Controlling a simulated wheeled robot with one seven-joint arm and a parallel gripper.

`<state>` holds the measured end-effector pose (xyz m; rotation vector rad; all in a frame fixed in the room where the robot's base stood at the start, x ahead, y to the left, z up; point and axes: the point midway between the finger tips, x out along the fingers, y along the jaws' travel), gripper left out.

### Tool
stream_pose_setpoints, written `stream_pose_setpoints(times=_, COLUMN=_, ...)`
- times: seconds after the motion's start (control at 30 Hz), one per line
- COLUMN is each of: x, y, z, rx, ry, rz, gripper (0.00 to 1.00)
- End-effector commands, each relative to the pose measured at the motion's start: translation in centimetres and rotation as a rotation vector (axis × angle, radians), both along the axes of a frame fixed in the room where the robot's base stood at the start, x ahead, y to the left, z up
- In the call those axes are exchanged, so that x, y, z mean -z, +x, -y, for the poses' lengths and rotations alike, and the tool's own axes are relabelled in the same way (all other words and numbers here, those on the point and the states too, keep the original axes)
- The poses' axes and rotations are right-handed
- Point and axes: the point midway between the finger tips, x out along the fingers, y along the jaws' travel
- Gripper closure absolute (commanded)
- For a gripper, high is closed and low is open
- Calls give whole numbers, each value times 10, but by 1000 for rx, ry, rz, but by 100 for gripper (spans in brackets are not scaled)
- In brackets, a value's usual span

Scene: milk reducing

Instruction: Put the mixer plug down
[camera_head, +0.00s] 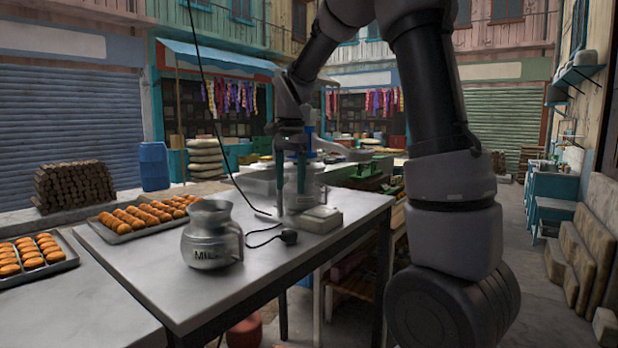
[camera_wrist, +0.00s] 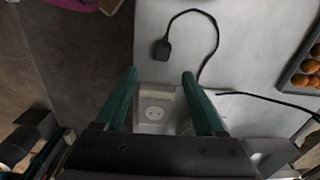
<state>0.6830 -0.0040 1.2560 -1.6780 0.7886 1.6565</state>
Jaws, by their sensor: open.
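The mixer plug (camera_head: 289,237) is a small black plug lying on the grey table (camera_head: 180,300), to the right of the milk jug. It also shows in the wrist view (camera_wrist: 161,50), flat on the table with its black cord curving away. My gripper (camera_head: 291,185) is open and stands over the far right part of the table. In the wrist view its two green fingers (camera_wrist: 158,75) are spread apart with nothing between their tips. The white socket box (camera_wrist: 155,112) shows below and between the fingers, its outlet empty. The plug is apart from both the box and the fingers.
A metal milk jug (camera_head: 212,236) stands on the table left of the plug. Trays of orange-brown pastries (camera_head: 150,215) are at the left. A metal container (camera_head: 303,190) stands by my gripper, partly hidden. The table front is clear.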

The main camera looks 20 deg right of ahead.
Motion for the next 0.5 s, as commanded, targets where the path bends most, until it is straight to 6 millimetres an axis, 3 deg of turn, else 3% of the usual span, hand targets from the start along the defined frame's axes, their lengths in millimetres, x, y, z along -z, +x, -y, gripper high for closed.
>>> stream_pose_setpoints(times=0.2, x=-48, y=-62, z=27, rx=-146, ry=86, rz=169, gripper=29)
stream_pose_setpoints(times=0.33, x=-67, y=-107, z=38, rx=-256, ry=103, rz=298, gripper=29)
stream_pose_setpoints(times=0.5, x=-77, y=-163, z=48, rx=-391, ry=71, rz=465, gripper=29)
